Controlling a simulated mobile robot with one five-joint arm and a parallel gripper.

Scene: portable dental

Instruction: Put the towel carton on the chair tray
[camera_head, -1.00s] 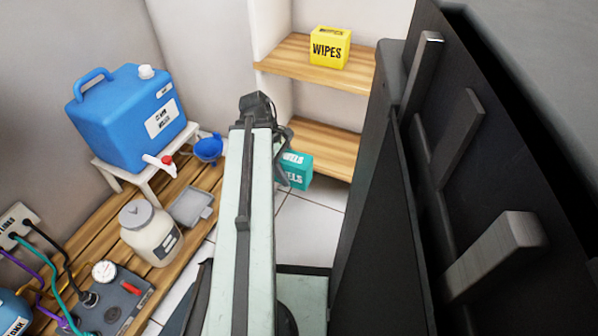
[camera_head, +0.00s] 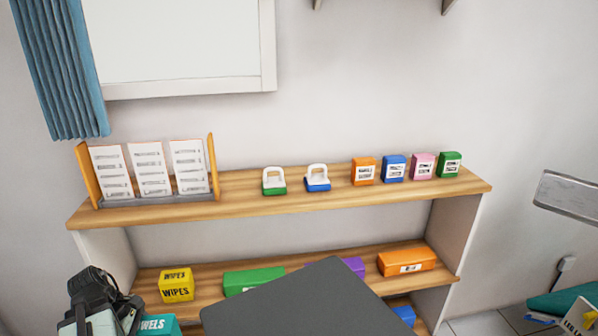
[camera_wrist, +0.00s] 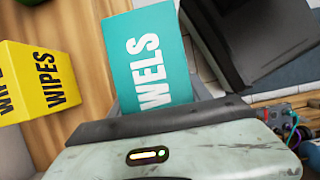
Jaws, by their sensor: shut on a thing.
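The teal towel carton (camera_head: 158,326) shows at the bottom left of the head view, partly cut off by the frame edge. In the wrist view the carton (camera_wrist: 148,55) is large, with "WELS" in white letters. My gripper (camera_wrist: 163,102) is shut on its near end; the fingers are partly hidden behind the wrist housing. A grey flat panel (camera_head: 570,200) is cut off at the right edge of the head view; I cannot tell whether it is the chair tray.
A wooden shelf unit (camera_head: 330,195) holds cards, stamps and small boxes. A yellow wipes box (camera_head: 177,285) is on its lower shelf, left of the carton in the wrist view (camera_wrist: 45,82). A dark panel (camera_head: 295,305) blocks the lower middle. Teal furniture (camera_head: 565,300) is at right.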

